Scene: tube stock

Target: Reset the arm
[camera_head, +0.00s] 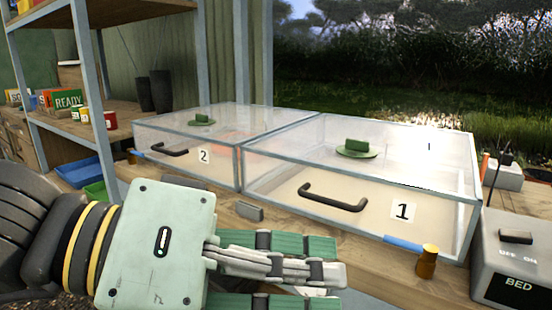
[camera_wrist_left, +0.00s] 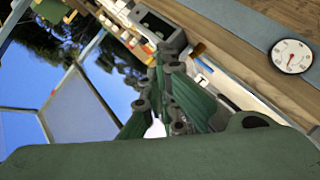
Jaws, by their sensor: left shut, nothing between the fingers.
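My left arm comes in from the left in the head view, and its gripper (camera_head: 338,273) is in front of the clear boxes, low in the picture. The green and grey fingers point right and are shut with nothing between them. The left wrist view also shows the gripper (camera_wrist_left: 166,68), with its fingers close together, seen against the tilted scene. The lower edge of the gripper is cut off in the head view. My right gripper is in neither view.
Clear boxes marked 2 (camera_head: 204,156) and 1 (camera_head: 403,211) stand on a wooden bench, lids closed. A grey BED switch box (camera_head: 520,250) is at right. Shelves (camera_head: 140,128) stand at left. A round dial (camera_wrist_left: 291,56) shows in the wrist view.

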